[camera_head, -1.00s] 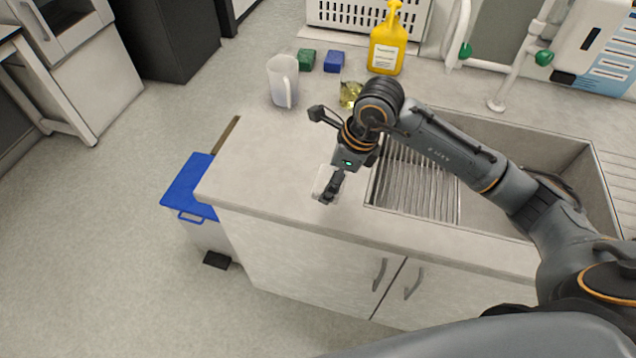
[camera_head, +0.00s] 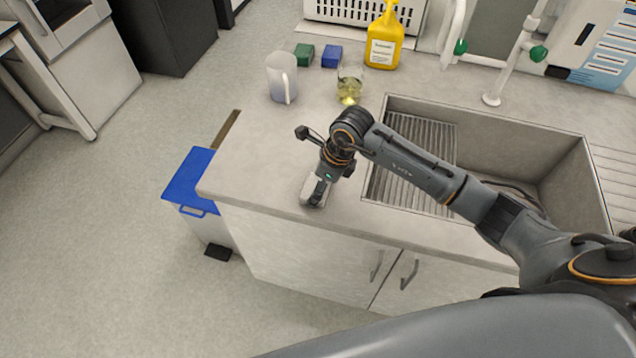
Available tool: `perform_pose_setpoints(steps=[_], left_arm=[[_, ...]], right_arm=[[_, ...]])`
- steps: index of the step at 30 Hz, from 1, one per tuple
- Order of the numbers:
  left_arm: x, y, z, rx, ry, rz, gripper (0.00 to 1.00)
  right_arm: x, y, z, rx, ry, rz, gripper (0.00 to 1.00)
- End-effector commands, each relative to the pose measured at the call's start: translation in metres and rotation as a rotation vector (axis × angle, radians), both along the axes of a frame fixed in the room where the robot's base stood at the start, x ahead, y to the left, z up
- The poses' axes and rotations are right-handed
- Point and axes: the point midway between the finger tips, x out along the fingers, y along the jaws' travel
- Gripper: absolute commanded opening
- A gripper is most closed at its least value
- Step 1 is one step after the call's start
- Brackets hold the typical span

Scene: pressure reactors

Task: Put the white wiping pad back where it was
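The white wiping pad (camera_head: 312,188) is at the fingers of my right gripper (camera_head: 316,193), low over the counter near its front edge, left of the sink. The gripper points down and appears shut on the pad. Its fingers and wrist hide part of the pad. I cannot tell whether the pad touches the counter. My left gripper is not in view.
The sink (camera_head: 530,165) with its ribbed drainer is to the right. Behind stand a pitcher (camera_head: 282,78), a glass beaker with yellow liquid (camera_head: 349,85), green (camera_head: 303,55) and blue (camera_head: 331,56) blocks and a yellow bottle (camera_head: 383,40). A blue-lidded bin (camera_head: 187,178) stands left.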

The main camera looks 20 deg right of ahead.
Motion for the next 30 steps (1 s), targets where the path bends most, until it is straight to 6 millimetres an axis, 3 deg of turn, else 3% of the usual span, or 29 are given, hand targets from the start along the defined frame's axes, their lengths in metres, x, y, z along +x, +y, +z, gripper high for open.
perform_pose_setpoints(steps=[1, 2, 5, 20, 30], left_arm=[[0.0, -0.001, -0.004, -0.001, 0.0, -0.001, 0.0], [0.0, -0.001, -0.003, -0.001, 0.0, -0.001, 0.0], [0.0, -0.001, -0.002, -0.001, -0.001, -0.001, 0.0], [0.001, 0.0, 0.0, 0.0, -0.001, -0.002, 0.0], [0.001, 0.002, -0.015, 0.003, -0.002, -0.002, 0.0]], right_arm=[[0.0, 0.0, -0.004, 0.0, 0.0, 0.0, 0.49], [0.0, 0.0, -0.002, 0.0, 0.0, 0.0, 0.83], [0.0, 0.0, -0.002, 0.0, 0.0, 0.0, 1.0], [0.0, -0.002, 0.007, 0.001, -0.004, 0.0, 1.0], [-0.011, -0.019, 0.074, -0.001, -0.006, 0.0, 1.0]])
